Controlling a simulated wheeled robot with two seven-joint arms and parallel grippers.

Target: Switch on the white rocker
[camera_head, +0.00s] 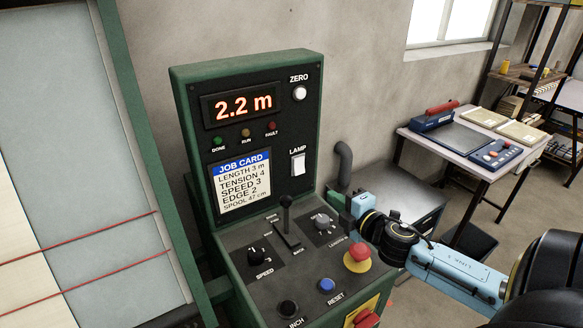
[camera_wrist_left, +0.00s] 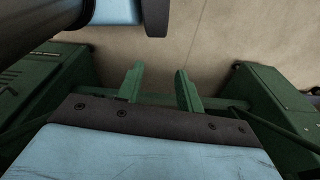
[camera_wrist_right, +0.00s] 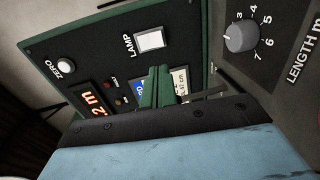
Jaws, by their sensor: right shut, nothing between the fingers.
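The white rocker (camera_head: 298,164) sits under the LAMP label on the upright black panel of a green console. It also shows in the right wrist view (camera_wrist_right: 149,40); I cannot tell which way it is tipped. My right gripper (camera_head: 347,222) is to the right of the console's sloped desk, below and right of the rocker and apart from it. In the right wrist view its green fingers (camera_wrist_right: 156,88) are together and empty, with the rocker beyond them. My left gripper (camera_wrist_left: 160,85) shows only in the left wrist view, with its fingers apart and nothing between them.
The sloped desk holds a lever (camera_head: 287,218), a SPEED knob (camera_head: 258,256), a length knob (camera_head: 321,220), a red mushroom button (camera_head: 358,253) and a blue RESET button (camera_head: 327,285). A white ZERO button (camera_head: 299,93) is above the rocker. A display (camera_head: 243,107) reads 2.2 m.

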